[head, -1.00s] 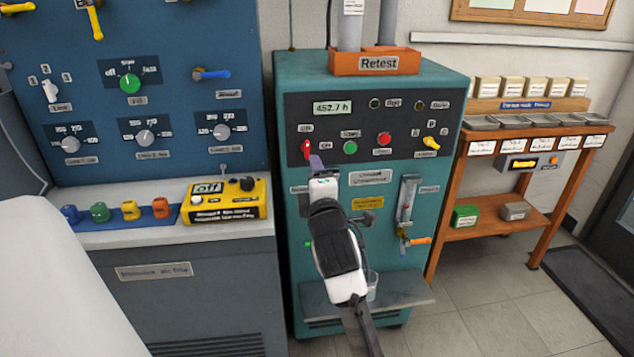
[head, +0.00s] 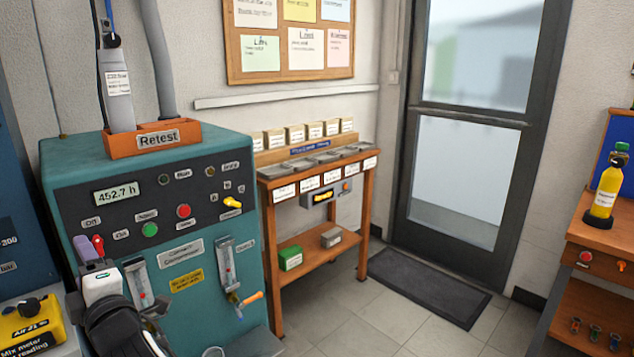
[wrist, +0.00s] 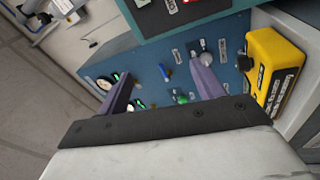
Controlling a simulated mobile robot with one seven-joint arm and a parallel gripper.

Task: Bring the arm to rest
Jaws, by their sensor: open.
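My gripper (head: 90,246) shows at the lower left of the head view, in front of the teal cabinet (head: 85,163). Its purple fingers overlap the view of a red lever (head: 98,244) on the cabinet's black panel; I cannot tell whether they touch it. In the wrist view my gripper (wrist: 165,88) is open, its two fingers well apart with nothing between them. Beyond the fingers is a blue panel (wrist: 150,72) with knobs and gauges. The wrist view is tilted.
A yellow meter box (head: 35,322) stands at the lower left; it also shows in the wrist view (wrist: 268,75). A wooden shelf (head: 318,262) with trays stands right of the cabinet. A bench (head: 600,240) with a yellow bottle (head: 604,187) is far right.

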